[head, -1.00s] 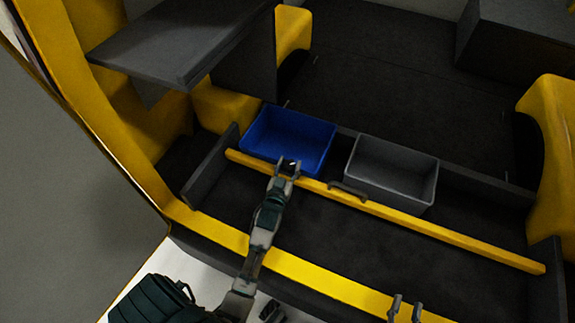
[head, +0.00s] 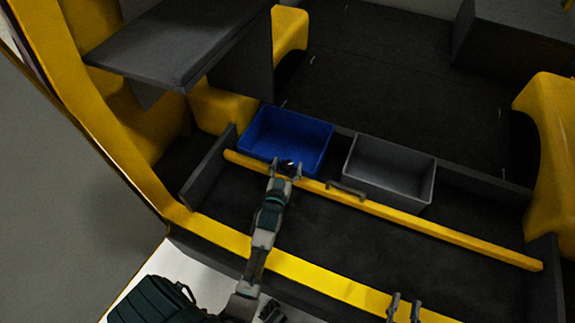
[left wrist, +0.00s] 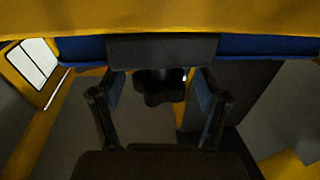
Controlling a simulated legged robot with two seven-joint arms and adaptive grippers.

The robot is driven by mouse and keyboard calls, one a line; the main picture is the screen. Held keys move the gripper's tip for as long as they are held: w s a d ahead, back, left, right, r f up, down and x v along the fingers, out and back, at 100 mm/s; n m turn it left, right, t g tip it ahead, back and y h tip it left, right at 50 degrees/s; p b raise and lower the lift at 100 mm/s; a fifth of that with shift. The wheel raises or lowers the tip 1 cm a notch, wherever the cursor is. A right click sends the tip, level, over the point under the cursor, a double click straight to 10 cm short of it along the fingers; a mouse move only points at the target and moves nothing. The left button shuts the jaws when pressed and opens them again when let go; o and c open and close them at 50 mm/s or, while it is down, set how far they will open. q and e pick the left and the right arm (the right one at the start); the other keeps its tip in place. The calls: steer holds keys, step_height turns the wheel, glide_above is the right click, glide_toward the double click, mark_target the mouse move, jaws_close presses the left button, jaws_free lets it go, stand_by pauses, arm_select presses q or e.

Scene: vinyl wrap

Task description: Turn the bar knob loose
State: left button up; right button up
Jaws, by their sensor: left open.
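The bar knob (left wrist: 158,86) is dark and lobed. In the left wrist view it sits between the two fingers of my left gripper (left wrist: 158,98), with a gap on each side. In the head view my left gripper (head: 286,167) is at the yellow bar (head: 400,217), near its left part, with its fingers apart around the small dark knob. The bar lies across the dark cargo bay. My right gripper (head: 404,308) shows only as two separated fingertips at the bottom edge, with nothing visible between them.
A blue bin (head: 290,137) and a grey bin (head: 390,170) stand just behind the bar. A dark handle (head: 346,190) is on the bar, right of my left gripper. A grey shelf (head: 180,45) overhangs at upper left. The dark floor in front of the bar is clear.

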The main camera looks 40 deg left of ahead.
arm_select(q)
steer(key=v, duration=1.2)
steer(key=shift+f, duration=0.1)
